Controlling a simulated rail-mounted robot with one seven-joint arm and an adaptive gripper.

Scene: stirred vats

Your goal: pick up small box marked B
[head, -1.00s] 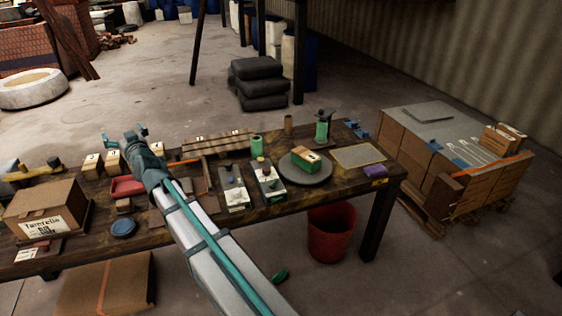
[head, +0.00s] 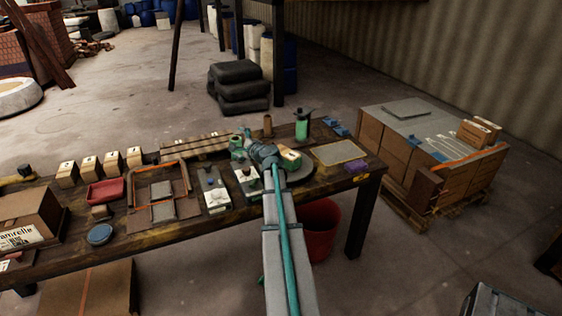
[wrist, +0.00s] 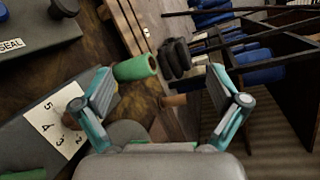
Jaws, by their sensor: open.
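Several small tan boxes with dark marks stand in a row at the table's left back: one box (head: 67,174), a second box (head: 90,168), a third box (head: 113,163) and a fourth box (head: 134,157). Their marks are too small to read, so I cannot tell which is B. Another small box (head: 290,159), tan and green, sits on a grey round plate (head: 301,172) beside my arm. My gripper (head: 243,143) is over the right half of the table, well right of the row. In the wrist view my gripper (wrist: 160,75) is open and empty.
A green cylinder (wrist: 136,68) shows beyond my fingers in the wrist view. On the table are a red tray (head: 106,192), a blue round dish (head: 100,234), a large carton (head: 25,215) and a green-bodied stand (head: 302,127). A pallet of cartons (head: 432,150) stands right.

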